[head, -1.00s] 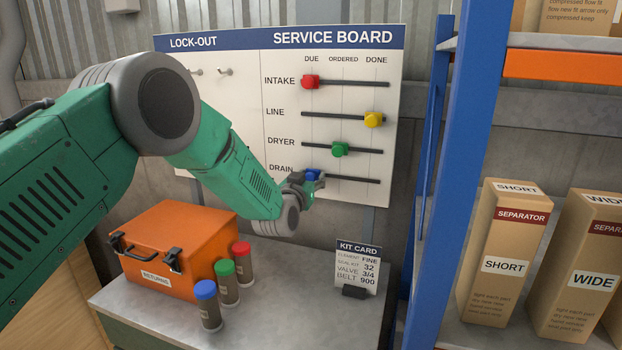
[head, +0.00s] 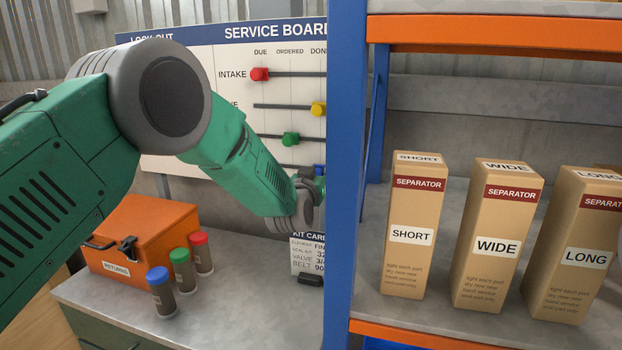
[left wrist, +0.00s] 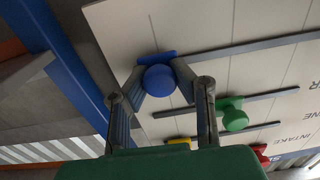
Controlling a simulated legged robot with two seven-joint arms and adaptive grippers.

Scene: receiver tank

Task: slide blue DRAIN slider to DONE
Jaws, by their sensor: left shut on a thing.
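The service board (head: 215,80) is on the wall, partly cut off by a blue shelf post. The blue DRAIN slider (head: 320,169) shows only as a sliver at the post's edge, below the yellow slider (head: 318,108) in the DONE column. In the left wrist view the blue knob (left wrist: 158,80) sits between the fingertips, at the end of its rail (left wrist: 250,43). My left gripper (head: 318,184) is shut on it; it also shows in the left wrist view (left wrist: 160,70). My right gripper is not in view.
The red slider (head: 260,74) is under DUE, the green slider (head: 290,139) under ORDERED. The blue post (head: 344,180) stands close right of my gripper. Separator boxes (head: 412,225) stand on the shelf. An orange case (head: 145,235), capped tubes (head: 160,292) and a kit card (head: 307,255) are on the bench.

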